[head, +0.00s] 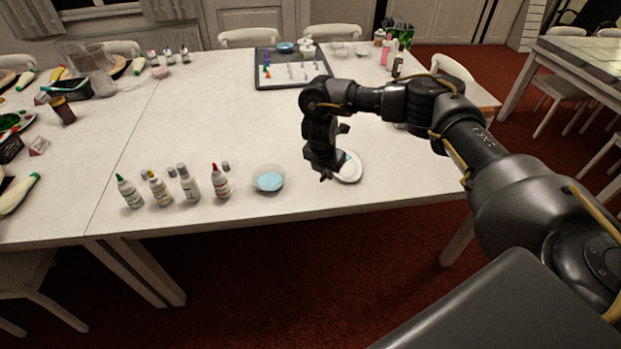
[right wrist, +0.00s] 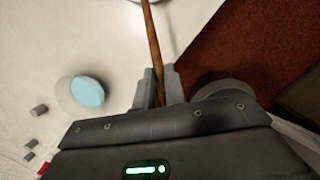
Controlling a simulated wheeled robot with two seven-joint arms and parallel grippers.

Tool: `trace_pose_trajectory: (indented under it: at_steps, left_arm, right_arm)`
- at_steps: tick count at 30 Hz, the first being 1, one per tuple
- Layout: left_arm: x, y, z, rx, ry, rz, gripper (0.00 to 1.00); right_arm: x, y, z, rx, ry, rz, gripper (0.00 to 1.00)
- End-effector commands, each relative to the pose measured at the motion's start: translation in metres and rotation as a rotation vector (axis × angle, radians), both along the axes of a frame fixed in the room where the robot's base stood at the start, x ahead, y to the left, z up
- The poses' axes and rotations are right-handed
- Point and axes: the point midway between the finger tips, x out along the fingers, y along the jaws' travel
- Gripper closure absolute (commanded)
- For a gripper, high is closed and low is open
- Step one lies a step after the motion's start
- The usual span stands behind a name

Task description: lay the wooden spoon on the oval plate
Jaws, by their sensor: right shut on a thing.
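My right gripper (head: 326,176) is low over the front part of the white table, beside a white plate-like dish (head: 350,174) that it partly covers. I cannot tell from here whether this dish is oval. In the right wrist view the gripper (right wrist: 160,78) is shut on the wooden spoon (right wrist: 152,38), a thin brown handle that runs up out of the picture. The spoon's far end is out of that view, and I cannot make the spoon out in the head view. My left gripper is not in view.
A bowl with pale blue contents (head: 269,180) stands left of the gripper, with several squeeze bottles (head: 188,184) further left. A dark tray (head: 291,68) with small figures lies at the back. The table's middle is clear; its front edge (head: 300,214) is close.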

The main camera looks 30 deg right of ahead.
Motion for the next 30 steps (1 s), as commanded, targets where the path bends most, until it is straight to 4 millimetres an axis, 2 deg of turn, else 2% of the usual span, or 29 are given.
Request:
trace_pose_trajectory:
  at_steps: [1, 3, 15, 21, 30]
  left_arm:
    - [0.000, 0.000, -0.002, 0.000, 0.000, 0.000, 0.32]
    - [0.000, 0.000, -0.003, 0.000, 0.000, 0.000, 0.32]
    - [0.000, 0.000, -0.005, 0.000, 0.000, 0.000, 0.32]
    - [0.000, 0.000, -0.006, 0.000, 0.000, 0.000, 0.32]
    - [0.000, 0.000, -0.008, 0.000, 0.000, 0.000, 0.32]
  right_arm:
    - [0.000, -0.013, -0.011, -0.008, -0.002, 0.065, 1.00]
    - [0.002, -0.029, -0.019, -0.024, -0.017, 0.171, 1.00]
    - [0.003, -0.096, -0.044, -0.083, -0.090, 0.601, 1.00]
    - [0.002, -0.111, -0.047, -0.091, -0.109, 0.693, 1.00]
    - [0.002, -0.113, -0.049, -0.092, -0.115, 0.712, 1.00]
